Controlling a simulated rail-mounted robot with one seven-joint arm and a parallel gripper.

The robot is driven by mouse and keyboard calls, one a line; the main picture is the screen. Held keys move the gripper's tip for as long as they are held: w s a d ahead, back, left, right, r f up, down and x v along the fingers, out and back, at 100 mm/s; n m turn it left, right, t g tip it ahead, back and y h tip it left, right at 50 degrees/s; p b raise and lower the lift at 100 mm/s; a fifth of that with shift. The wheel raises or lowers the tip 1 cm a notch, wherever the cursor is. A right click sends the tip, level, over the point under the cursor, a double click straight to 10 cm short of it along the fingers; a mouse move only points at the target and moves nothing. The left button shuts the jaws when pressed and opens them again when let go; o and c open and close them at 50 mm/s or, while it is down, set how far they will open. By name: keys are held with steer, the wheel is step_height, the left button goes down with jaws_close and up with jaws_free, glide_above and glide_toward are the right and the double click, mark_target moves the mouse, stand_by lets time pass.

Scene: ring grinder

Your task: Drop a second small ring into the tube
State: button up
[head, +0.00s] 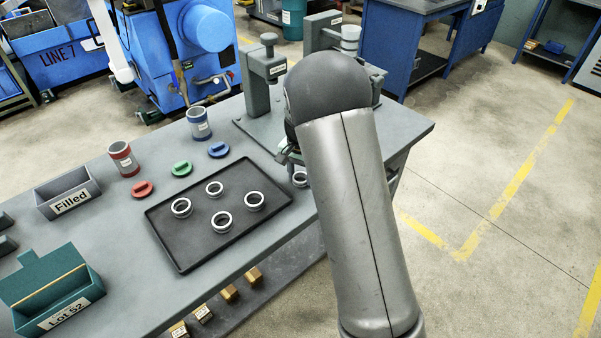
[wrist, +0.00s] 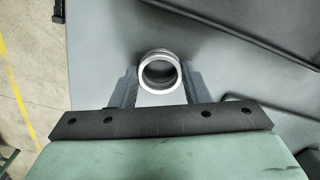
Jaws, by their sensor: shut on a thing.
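My gripper (wrist: 160,82) is shut on a small silver ring (wrist: 160,72), with one finger on each side of it. In the head view the ring (head: 300,179) shows just right of the tray, and my arm hides most of the gripper. Several more metal rings lie on the dark tray (head: 184,252), one of them (head: 214,188) at its back. A red-banded tube (head: 123,158) and a blue-banded tube (head: 198,123) stand upright on the table behind the tray. Their insides cannot be made out.
Red (head: 143,189), green (head: 181,169) and blue (head: 218,150) caps lie between tubes and tray. A grey press (head: 262,75) stands at the back, partly beside my arm. A "Filled" bin (head: 68,192) and a green "Lot 52" box (head: 55,290) are at the left.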

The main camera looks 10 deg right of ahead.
steer(key=shift+f, duration=0.1)
steer(key=shift+f, duration=0.15)
steer(key=o, duration=1)
step_height(320, 180, up, 12)
steer(key=b, duration=0.1)
steer(key=s+n, duration=0.2)
steer(key=s, duration=0.8)
steer(key=s+n, duration=0.3)
steer(key=s, duration=0.8)
steer(key=s+n, duration=0.3)
steer(key=s, duration=0.8)
steer(key=shift+s+a+r, duration=0.1)
steer(key=shift+a+r, duration=0.1)
steer(key=shift+a, duration=0.1)
